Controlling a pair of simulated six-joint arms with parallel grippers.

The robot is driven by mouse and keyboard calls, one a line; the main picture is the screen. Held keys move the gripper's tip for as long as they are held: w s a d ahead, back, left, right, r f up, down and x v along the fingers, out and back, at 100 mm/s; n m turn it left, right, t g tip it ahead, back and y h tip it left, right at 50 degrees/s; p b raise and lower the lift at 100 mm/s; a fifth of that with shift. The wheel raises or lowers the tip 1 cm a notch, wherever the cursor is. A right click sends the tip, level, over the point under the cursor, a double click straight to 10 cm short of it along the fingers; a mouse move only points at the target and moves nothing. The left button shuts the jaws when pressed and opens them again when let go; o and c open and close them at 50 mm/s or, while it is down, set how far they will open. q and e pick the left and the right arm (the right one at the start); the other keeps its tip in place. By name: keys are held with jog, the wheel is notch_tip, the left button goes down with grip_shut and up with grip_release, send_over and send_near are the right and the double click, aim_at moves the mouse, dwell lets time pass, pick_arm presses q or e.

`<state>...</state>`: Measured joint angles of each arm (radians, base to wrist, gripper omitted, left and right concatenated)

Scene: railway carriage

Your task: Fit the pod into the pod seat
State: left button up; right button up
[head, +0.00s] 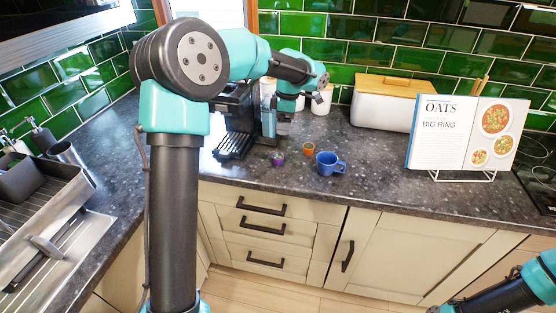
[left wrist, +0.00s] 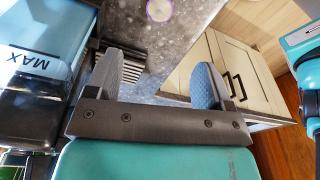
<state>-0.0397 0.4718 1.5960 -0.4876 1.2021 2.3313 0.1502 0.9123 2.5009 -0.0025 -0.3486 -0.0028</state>
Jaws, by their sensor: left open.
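A small purple pod (head: 277,160) stands on the dark counter in front of the coffee machine (head: 238,105). Its pale round top with a purple rim (left wrist: 160,10) shows at the top of the left wrist view. An orange pod (head: 308,149) stands to its right. My left gripper (head: 283,128) is beside the coffee machine, above and behind the purple pod. In the left wrist view its two fingers (left wrist: 162,62) are apart with nothing between them. I cannot make out the pod seat; my arm covers part of the machine. My right gripper is not clearly seen.
A blue mug (head: 328,164) stands right of the pods. The slatted drip tray (head: 235,146) juts out left of them. The machine's tank marked MAX (left wrist: 38,62) is close beside my left gripper. A cookbook (head: 462,132) stands at right; the counter between is clear.

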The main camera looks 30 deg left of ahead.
pick_arm(q)
send_near(278, 156)
jog(key=f, duration=0.5)
jog(key=shift+s+a+f, duration=0.1)
jog(key=shift+a, duration=0.25)
jog(key=shift+s+a+f, duration=0.1)
jog(key=shift+f, duration=1.2)
jog(key=shift+a+f, duration=0.1)
jog(key=shift+f, duration=1.2)
jog(key=shift+c, duration=0.2)
jog(key=c, duration=1)
jog(key=shift+r, duration=0.15)
